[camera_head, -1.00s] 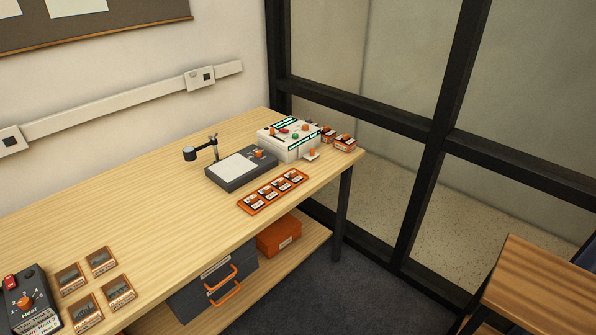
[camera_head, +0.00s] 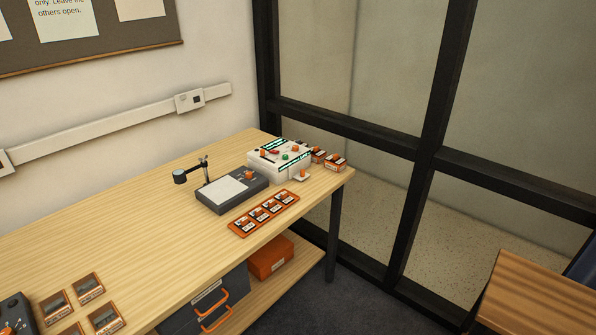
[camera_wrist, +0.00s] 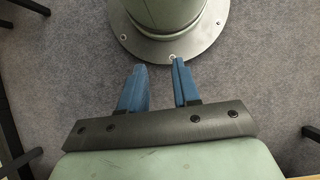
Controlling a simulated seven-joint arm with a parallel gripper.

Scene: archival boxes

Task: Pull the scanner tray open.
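A white box-shaped device (camera_head: 279,159) with green-edged labels and red, green and orange knobs stands at the far right end of the wooden bench. It looks like the scanner. A small pale tab with an orange knob (camera_head: 302,174) sticks out low at its front, perhaps the tray; how far it is out is too small to tell. My gripper (camera_wrist: 159,67) shows only in the wrist view. Its two blue fingers are apart with nothing between them. It points at the grey floor and a round metal base, away from the bench.
A dark light-pad device (camera_head: 231,190) with a stand magnifier (camera_head: 190,174) is left of the scanner. An orange slide holder (camera_head: 264,213) lies in front. Small boxes (camera_head: 334,163) sit right of the scanner. Glass partition behind; a wooden stool or table (camera_head: 535,295) at lower right.

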